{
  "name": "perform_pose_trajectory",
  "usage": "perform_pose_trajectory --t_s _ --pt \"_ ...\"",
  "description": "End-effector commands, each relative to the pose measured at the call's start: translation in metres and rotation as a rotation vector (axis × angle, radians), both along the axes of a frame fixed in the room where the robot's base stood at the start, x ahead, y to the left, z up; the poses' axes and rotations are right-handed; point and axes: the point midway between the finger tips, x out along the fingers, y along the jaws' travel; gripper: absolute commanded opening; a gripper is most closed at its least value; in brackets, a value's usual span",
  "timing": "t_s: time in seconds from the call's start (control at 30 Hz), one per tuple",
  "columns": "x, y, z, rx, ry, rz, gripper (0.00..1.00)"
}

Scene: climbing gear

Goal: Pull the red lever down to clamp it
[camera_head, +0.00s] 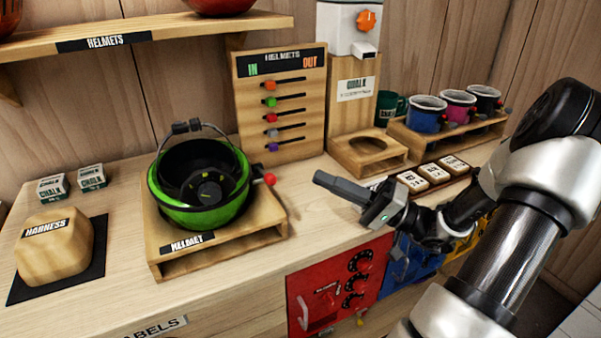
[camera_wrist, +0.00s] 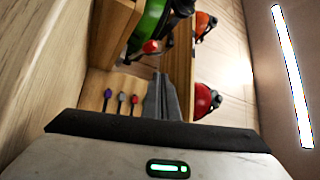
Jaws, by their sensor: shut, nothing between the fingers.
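The red lever shows as a small red ball (camera_head: 269,179) on a dark stem, at the right side of the green helmet (camera_head: 205,215). The helmet lies upside down on a wooden stand (camera_head: 267,237) labelled HELMET. My gripper (camera_head: 318,178) is shut and empty above the counter, to the right of the lever and apart from it. In the wrist view the red ball (camera_wrist: 151,46) shows just beyond my shut fingertips (camera_wrist: 160,78), with part of the green helmet (camera_wrist: 148,22) behind it. Most of the lever's stem is hard to make out.
A wooden board with coloured sliders (camera_head: 280,108) stands behind the helmet. A round-holed wooden holder (camera_head: 368,150) and several cups (camera_head: 427,113) stand at the back right. A wooden HARNESS block (camera_head: 55,245) sits at the left. The counter between stand and gripper is clear.

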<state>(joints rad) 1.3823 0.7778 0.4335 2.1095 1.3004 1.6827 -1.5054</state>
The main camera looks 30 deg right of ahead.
Motion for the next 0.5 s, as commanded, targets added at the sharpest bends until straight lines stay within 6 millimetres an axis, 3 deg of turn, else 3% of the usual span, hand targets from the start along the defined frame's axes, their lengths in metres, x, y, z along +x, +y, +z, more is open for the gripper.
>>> perform_pose_trajectory --t_s 0.2,0.5 --pt "-0.026 -0.029 0.0 -0.001 -0.001 -0.003 0.0" --pt "-0.037 -0.039 0.0 0.0 0.0 0.0 0.0"
